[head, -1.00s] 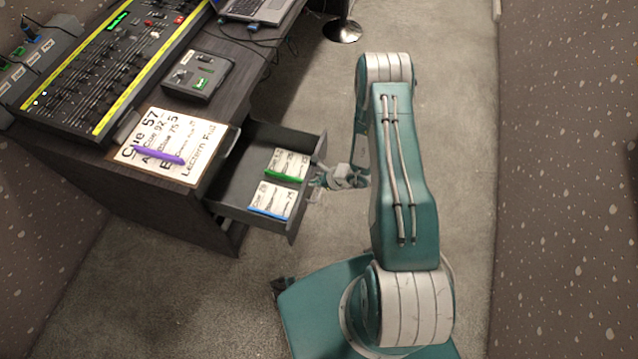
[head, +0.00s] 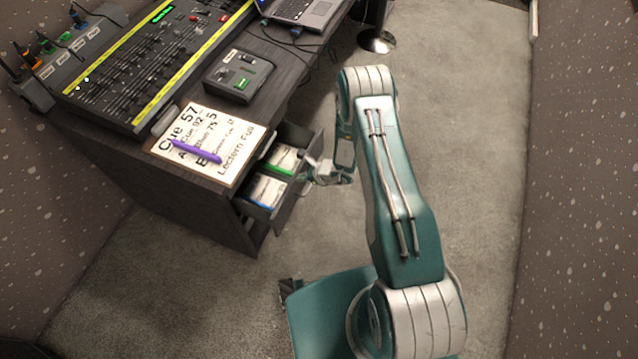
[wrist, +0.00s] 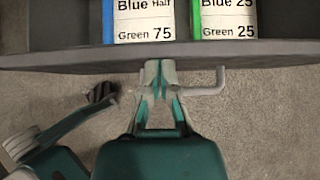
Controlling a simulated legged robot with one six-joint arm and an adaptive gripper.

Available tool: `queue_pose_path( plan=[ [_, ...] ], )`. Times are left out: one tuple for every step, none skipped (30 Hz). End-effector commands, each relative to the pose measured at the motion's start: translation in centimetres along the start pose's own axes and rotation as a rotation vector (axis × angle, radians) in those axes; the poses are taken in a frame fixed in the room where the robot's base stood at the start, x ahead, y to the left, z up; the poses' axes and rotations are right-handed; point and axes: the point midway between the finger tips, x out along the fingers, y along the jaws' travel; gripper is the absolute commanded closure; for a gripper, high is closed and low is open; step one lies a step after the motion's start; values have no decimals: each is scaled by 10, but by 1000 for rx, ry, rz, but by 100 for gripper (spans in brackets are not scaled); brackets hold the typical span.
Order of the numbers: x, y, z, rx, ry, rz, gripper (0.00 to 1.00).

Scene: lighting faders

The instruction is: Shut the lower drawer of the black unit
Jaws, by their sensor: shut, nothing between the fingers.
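The black unit (head: 190,200) stands at the left in the head view. Its open drawer (head: 298,188) sticks out a short way to the right and holds two cue cards, one with a blue edge (head: 265,192) and one with a green edge (head: 284,158). My gripper (head: 308,172) is shut and empty at the drawer's front. In the wrist view the closed fingertips (wrist: 160,68) are at the drawer front (wrist: 200,58), beside a grey bar-like handle (wrist: 208,88). I cannot tell whether they press on it. No second drawer shows clearly.
On the unit's top lie a cue sheet (head: 225,135) with a purple marker (head: 196,151), a lighting desk (head: 150,70), a small black box (head: 239,75) and a laptop (head: 305,12). Speckled walls (head: 575,180) stand on both sides. Grey carpet (head: 460,150) is clear at the right.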

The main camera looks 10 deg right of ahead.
Motion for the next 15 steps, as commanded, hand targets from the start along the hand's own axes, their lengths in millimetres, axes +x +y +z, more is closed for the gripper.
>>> queue_pose_path(
  plan=[
    [11,0,11,-5,-2,1,100],
    [17,0,17,-4,-2,2,100],
    [25,0,25,-5,-2,1,100],
    [30,1,31,-5,-1,1,100],
    [37,1,37,-6,-1,0,100],
    [44,1,44,-6,0,0,100],
    [50,2,50,-7,1,-1,100],
    [56,2,55,-6,1,-2,100],
    [63,2,62,-5,2,-1,100],
    [68,2,66,-6,2,-2,100],
    [72,2,71,-5,3,-2,100],
    [78,2,77,-7,3,-2,100],
    [82,2,81,-5,3,-2,100],
    [86,2,84,-6,3,-3,100],
    [90,2,89,-4,3,-2,100]
  ],
)
